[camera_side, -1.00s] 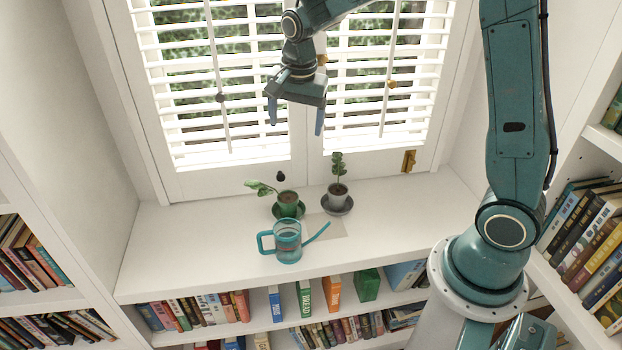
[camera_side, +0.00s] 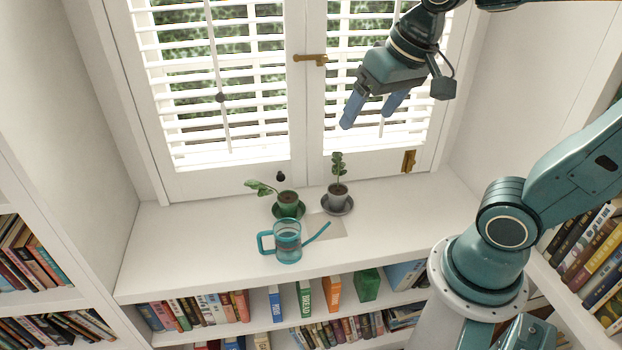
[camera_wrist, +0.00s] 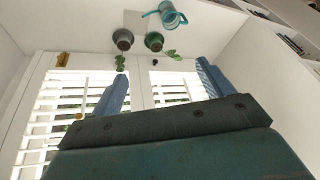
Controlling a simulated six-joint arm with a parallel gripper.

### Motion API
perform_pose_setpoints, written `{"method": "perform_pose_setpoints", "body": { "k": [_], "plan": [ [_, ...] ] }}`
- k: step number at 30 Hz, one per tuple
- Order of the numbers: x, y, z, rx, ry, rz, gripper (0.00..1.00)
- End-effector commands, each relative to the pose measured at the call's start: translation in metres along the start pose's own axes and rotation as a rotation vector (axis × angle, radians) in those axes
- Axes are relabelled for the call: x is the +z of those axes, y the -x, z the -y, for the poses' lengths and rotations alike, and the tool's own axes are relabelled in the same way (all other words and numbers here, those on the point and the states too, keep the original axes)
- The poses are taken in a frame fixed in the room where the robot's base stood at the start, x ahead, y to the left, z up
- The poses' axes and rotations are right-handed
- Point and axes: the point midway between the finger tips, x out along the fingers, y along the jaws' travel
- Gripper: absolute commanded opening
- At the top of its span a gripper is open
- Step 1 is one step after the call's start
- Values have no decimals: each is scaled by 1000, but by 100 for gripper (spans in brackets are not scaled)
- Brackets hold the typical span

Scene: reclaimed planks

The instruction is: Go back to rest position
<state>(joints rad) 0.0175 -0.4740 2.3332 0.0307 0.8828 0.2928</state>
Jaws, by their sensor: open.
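My gripper (camera_side: 369,112) is open and empty, raised in front of the right-hand window blind in the side view. Its two blue fingers (camera_wrist: 165,90) stand apart in the wrist view, with nothing between them. Below it on the white sill stands a teal watering can (camera_side: 288,243), its spout pointing right. It also shows at the top of the wrist view (camera_wrist: 168,14). Behind the can are a plant in a green pot (camera_side: 288,205) and a plant in a grey pot (camera_side: 338,193), each on a saucer. My gripper touches none of them.
The white sill (camera_side: 190,245) is clear at left. White shutters (camera_side: 215,85) with a brass latch (camera_side: 312,59) close off the back. Shelves of books (camera_side: 200,311) lie under the sill, and more bookshelves (camera_side: 590,255) stand at the right.

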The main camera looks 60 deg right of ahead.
Motion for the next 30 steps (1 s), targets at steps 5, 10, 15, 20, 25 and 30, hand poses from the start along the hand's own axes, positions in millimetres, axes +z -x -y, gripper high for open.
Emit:
{"method": "perform_pose_setpoints", "body": {
  "k": [5,10,15,20,25,30],
  "plan": [
    [31,12,-6,-23,153,-43,80],
    [52,16,-10,-36,267,-72,80],
    [63,17,-12,-41,324,-86,80],
    [64,17,-12,-42,335,-87,79],
    [64,17,-12,-42,333,-87,79],
    [64,17,-12,-41,333,-87,79]
  ]
}}
